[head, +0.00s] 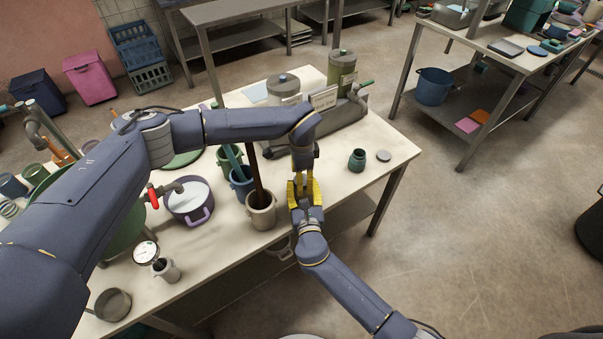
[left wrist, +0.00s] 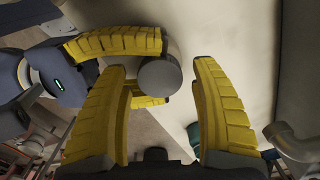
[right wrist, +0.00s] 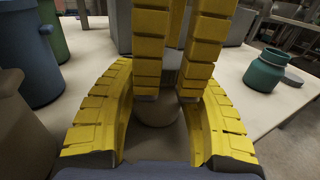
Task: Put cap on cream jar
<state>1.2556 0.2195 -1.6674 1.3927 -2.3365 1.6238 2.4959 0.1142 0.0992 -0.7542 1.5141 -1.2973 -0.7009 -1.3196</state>
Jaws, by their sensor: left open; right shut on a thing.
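A small teal jar (head: 357,160) with an open top stands upright on the right part of the table. A flat grey disc (head: 384,156) lies just right of it. Both also show in the right wrist view, the jar (right wrist: 265,70) in front of the disc (right wrist: 292,79). My right gripper (right wrist: 165,95) is shut on a small grey round piece (left wrist: 160,77), above the table's front edge. I cannot tell whether this piece is a cap or a jar. My left gripper (left wrist: 158,80) is open, its fingers reaching down around the same piece. In the head view the fingers hide it.
A beige pot (head: 261,211) with a brown stick and a blue pot (head: 242,182) stand left of my grippers. Lidded canisters (head: 342,66) and a grey block stand behind.

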